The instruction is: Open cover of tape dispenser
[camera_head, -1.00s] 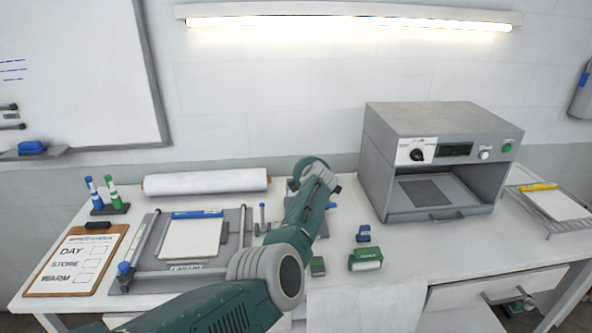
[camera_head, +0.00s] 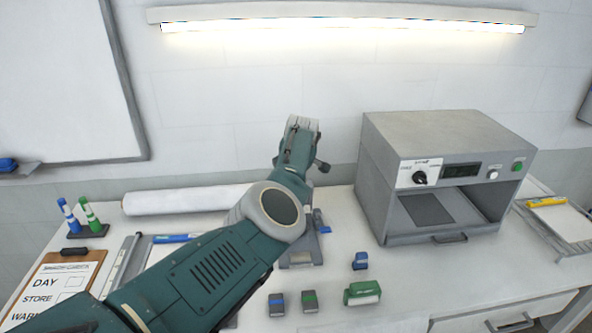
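A grey device (camera_head: 301,256), which looks like the tape dispenser, stands on the table left of the press oven. My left arm crosses in front and hides most of it. Only its grey base and a blue part (camera_head: 319,222) at its right show, so I cannot tell how its cover stands. My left arm comes in from the lower left, and its wrist end with the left gripper (camera_head: 302,138) is raised above and behind the device, against the wall. The fingers are mostly hidden, and their opening cannot be made out. My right gripper is out of view.
A grey oven-like press (camera_head: 440,165) stands to the right. Blue and green stamps (camera_head: 362,293) lie in front. A white roll (camera_head: 185,199), a marker stand (camera_head: 88,232) and a clipboard (camera_head: 52,287) are at the left. A rack (camera_head: 560,228) is far right.

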